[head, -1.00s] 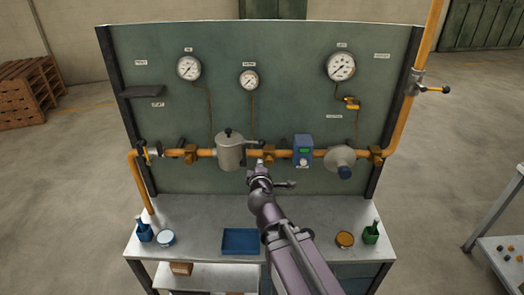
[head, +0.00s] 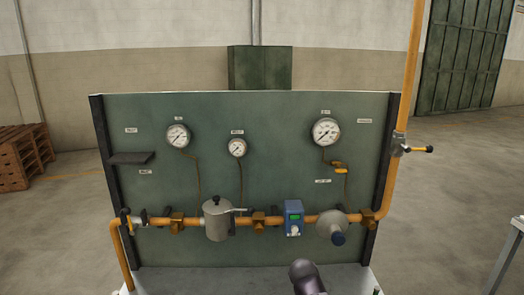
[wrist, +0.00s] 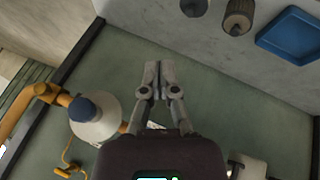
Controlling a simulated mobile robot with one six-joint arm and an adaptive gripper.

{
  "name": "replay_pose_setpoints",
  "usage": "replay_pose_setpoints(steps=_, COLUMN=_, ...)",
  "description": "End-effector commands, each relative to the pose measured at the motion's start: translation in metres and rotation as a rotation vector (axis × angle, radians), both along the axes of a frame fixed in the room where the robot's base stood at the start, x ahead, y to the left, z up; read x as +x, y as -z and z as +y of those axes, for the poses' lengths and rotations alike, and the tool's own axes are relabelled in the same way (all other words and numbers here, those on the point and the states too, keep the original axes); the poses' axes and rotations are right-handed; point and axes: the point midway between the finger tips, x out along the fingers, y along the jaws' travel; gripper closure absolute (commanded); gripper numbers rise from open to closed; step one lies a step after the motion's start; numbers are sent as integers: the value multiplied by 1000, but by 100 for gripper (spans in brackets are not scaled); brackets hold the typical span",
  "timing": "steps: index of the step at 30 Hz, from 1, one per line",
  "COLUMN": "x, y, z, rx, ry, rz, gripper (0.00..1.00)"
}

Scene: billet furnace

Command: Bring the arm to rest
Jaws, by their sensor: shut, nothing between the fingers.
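My gripper (wrist: 156,82) shows in the wrist view with its two fingers together and nothing between them. It points over the grey-green panel (wrist: 225,100), clear of the fittings in that view. In the head view only a dark rounded part of my arm shows at the bottom edge, in front of the panel (head: 265,170); the gripper itself is out of that view.
An orange pipe (head: 265,222) crosses the panel with a grey pot (head: 217,222), a blue meter (head: 293,218) and a round regulator (head: 331,228). The regulator also shows at the left of the wrist view (wrist: 95,120). A blue tray (wrist: 290,37) lies at its upper right.

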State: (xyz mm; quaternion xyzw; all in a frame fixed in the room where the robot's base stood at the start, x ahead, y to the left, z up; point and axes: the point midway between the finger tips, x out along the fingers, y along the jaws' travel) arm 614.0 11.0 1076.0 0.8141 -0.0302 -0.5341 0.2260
Motion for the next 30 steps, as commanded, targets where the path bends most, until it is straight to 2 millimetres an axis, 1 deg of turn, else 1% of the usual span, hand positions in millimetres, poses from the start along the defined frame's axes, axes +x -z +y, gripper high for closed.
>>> replay_pose_setpoints(steps=1, x=-11, y=12, z=-7, rx=53, ry=54, rz=57, gripper=100)
replay_pose_setpoints(steps=4, x=-33, y=28, z=-12, rx=162, ry=144, rz=174, gripper=100)
replay_pose_setpoints(steps=6, x=-47, y=35, z=-14, rx=226, ry=193, rz=245, gripper=100)
replay_pose_setpoints(steps=9, x=-62, y=40, z=-13, rx=299, ry=243, rz=326, gripper=100)
replay_pose_setpoints(steps=12, x=-71, y=42, z=-12, rx=344, ry=269, rz=377, gripper=100)
replay_pose_setpoints(steps=17, x=-77, y=43, z=-11, rx=369, ry=284, rz=405, gripper=100)
replay_pose_setpoints(steps=30, x=-76, y=43, z=-11, rx=368, ry=281, rz=403, gripper=100)
